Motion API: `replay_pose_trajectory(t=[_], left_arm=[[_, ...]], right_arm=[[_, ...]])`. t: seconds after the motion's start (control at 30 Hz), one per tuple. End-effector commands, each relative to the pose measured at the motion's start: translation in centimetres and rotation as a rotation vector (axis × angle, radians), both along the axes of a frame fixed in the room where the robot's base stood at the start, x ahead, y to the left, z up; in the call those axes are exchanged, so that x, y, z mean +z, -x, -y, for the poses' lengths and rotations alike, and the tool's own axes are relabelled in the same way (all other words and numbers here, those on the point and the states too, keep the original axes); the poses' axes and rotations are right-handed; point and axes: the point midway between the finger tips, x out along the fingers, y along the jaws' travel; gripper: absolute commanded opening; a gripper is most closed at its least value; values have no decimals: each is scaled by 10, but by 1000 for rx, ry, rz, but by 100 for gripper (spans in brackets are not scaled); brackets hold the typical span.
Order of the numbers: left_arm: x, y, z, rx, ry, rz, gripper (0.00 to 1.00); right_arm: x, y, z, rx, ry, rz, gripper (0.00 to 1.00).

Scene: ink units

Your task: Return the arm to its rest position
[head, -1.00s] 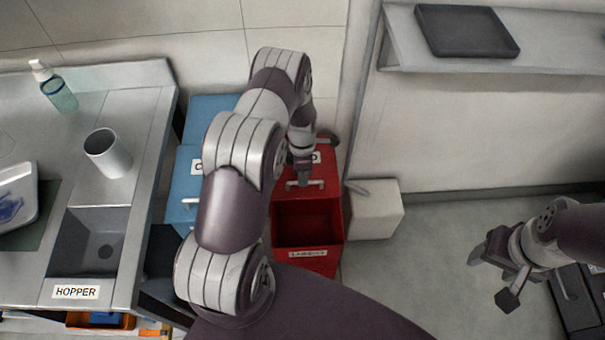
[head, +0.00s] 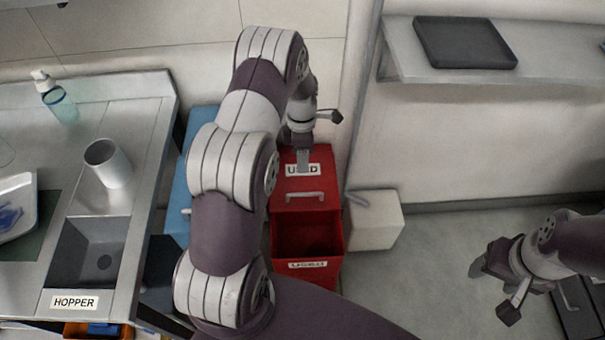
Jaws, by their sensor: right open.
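My left arm (head: 228,232) reaches up the middle of the head view and bends over at the top. Its gripper (head: 306,140) hangs above the far part of the red unit (head: 310,185), near the label that is partly covered. It is apart from the unit's handle (head: 305,196). The arm hides part of this gripper, and its jaw opening is unclear. My right gripper (head: 494,288) is at the lower right, open and empty, over the floor.
The red unit's front compartment (head: 308,240) is open at the top. A blue unit (head: 177,205) stands left of it, and a white box (head: 374,222) right. The counter with the hopper (head: 85,258), a cup (head: 108,165) and a bottle (head: 55,97) is left. A shelf holds a black tray (head: 465,42).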

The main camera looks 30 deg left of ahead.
Motion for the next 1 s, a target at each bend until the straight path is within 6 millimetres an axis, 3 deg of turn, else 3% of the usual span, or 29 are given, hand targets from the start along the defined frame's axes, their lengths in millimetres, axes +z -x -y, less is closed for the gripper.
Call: replay_pose_trajectory(t=[0.2,0.7,0.8,0.87,0.93,1.0], left_arm=[[15,-2,-2,0,0,-1,38],[15,-3,-2,-42,7,5,38],[10,-2,-2,-278,35,44,38],[4,18,1,-528,78,48,38],[28,41,12,-902,120,88,38],[69,68,31,-1313,142,138,38]], right_arm=[[0,0,0,0,0,0,60],[0,0,0,0,0,0,60],[0,0,0,0,0,0,60],[0,0,0,0,0,0,60],[7,0,0,0,0,0,60],[17,0,0,0,0,0,60]])
